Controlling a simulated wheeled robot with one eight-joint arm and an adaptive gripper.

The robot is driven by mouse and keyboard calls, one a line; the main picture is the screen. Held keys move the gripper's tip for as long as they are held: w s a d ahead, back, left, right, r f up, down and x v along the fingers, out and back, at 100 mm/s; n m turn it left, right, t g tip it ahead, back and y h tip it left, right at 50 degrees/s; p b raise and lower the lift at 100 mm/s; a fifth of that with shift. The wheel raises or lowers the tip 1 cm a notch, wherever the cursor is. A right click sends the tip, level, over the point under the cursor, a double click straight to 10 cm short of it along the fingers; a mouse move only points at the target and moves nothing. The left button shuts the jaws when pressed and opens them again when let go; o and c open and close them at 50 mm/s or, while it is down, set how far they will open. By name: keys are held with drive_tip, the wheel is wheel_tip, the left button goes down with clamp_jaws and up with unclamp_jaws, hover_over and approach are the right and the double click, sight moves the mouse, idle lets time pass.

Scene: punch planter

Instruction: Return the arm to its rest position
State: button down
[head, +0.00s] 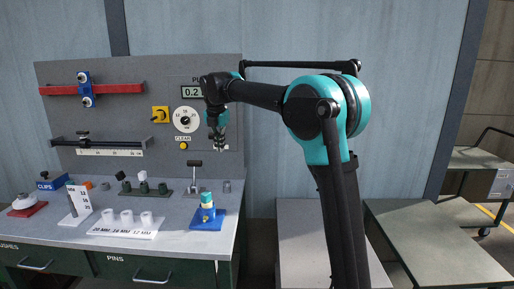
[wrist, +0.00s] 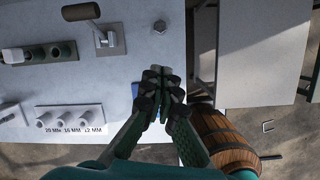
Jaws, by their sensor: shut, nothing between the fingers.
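My arm reaches up from the lower right in the head view, bends at the teal shoulder joint and extends left toward the panel. My gripper (head: 220,143) hangs pointing down in front of the grey panel (head: 150,75), above the right part of the workbench (head: 170,242). It is shut and empty. In the wrist view my gripper (wrist: 163,80) has its fingertips together over the bench's right edge, partly hiding a blue object below.
A lever fixture (head: 193,180) and a white holder with pale cylinders (head: 127,220) stand on the bench. The panel carries a dial (head: 186,119) and a display (head: 199,91). A wooden barrel (wrist: 225,138) shows right of the gripper. Low tables (head: 435,245) stand at right.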

drive_tip(key=s+d+f+m, duration=0.6)
drive_tip(key=d+m, duration=0.2)
drive_tip(key=d, duration=0.3)
drive_tip(key=s+d+f+m, duration=0.6)
drive_tip(key=d+f+m, duration=0.15)
drive_tip(key=d, duration=0.35)
drive_tip(key=s+d+f+m, duration=0.5)
drive_tip(key=s+f+m, duration=0.2)
drive_tip(key=s, duration=0.4)
drive_tip(key=s+d+f+m+t, duration=0.1)
drive_tip(key=s+d+f+m, duration=0.5)
drive_tip(key=s+f+m, duration=0.2)
drive_tip(key=s+m, duration=0.2)
drive_tip(key=s, duration=0.1)
drive_tip(key=shift+s+d+f, duration=0.15)
drive_tip(key=shift+s+d, duration=0.05)
